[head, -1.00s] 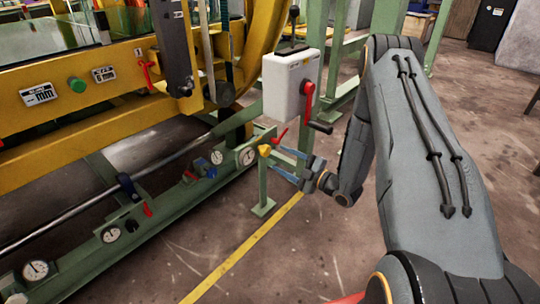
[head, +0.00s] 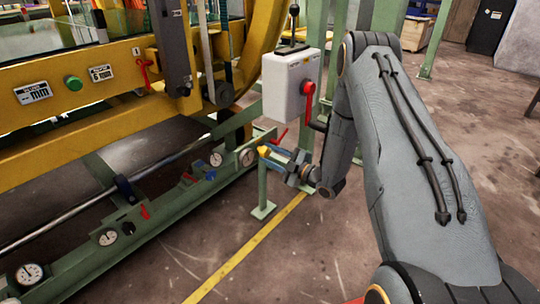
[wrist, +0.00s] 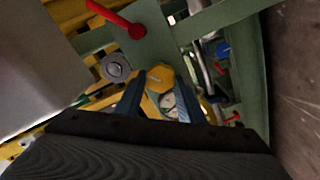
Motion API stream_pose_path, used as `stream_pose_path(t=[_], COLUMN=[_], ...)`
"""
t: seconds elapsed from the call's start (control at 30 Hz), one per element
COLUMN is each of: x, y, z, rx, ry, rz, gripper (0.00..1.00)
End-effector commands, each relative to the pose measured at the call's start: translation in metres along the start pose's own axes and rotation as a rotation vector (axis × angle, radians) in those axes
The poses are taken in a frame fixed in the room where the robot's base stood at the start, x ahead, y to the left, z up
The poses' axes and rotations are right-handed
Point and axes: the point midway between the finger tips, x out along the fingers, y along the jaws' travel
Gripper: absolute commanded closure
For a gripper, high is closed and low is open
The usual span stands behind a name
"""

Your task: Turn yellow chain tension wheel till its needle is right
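The yellow chain tension wheel (head: 263,151) is at the right end of the low green beam, partly hidden by my gripper in the head view. In the wrist view the wheel (wrist: 160,77) sits at the fingertips, between the two blue fingers. My gripper (head: 272,156) has its fingers apart, one on each side of the wheel; contact cannot be made out. A white round gauge (head: 248,157) is just left of the wheel, and it also shows between the fingers in the wrist view (wrist: 168,101). Its needle is too small to read.
A white box (head: 291,86) with a red-and-black crank stands above the gripper. A red lever (wrist: 136,30) is close by in the wrist view. More gauges (head: 108,237) line the green beam (head: 85,265). The floor to the right of the yellow line is open.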

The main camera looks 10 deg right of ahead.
Motion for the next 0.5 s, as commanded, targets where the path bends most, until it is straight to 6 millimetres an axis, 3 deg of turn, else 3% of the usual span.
stream_pose_path(t=[0.5], x=[-0.0006], y=[0.0013], z=[-0.0008], rx=[0.120], ry=[0.000], rz=[0.000], gripper=[0.88])
